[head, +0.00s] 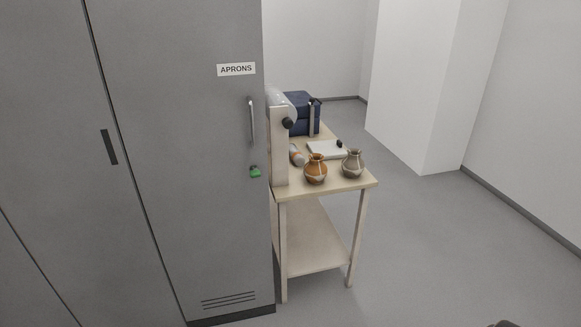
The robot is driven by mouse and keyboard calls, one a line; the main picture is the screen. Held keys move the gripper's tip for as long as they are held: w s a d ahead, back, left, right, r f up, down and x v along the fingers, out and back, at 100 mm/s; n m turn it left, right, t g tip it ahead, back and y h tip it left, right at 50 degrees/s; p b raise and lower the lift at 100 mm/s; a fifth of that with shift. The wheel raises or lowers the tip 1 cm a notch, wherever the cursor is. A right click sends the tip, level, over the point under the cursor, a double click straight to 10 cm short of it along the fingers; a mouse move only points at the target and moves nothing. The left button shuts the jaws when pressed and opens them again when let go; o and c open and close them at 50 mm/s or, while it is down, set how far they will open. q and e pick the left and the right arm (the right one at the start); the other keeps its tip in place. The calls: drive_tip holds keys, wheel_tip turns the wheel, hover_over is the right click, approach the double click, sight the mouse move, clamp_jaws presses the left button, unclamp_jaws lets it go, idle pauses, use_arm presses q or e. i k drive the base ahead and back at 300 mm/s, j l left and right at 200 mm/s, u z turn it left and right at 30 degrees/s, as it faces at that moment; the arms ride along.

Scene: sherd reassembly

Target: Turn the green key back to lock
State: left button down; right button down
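The green key (255,173) sits in the lock on the front of a grey cabinet door (200,190), near its right edge. It is below the vertical bar handle (252,120) and the APRONS label (236,69). The key is small here, so I cannot tell which way it is turned. The door looks flush with the cabinet front.
A wooden table (325,188) with a lower shelf stands right of the cabinet. It holds an orange-brown jar (316,171), a grey-brown jar (352,165), a white pad (327,150) and a blue bag (298,112). The floor (430,240) to the right is clear.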

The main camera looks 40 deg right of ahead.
sight(254, 173)
drive_tip(key=z, duration=0.85)
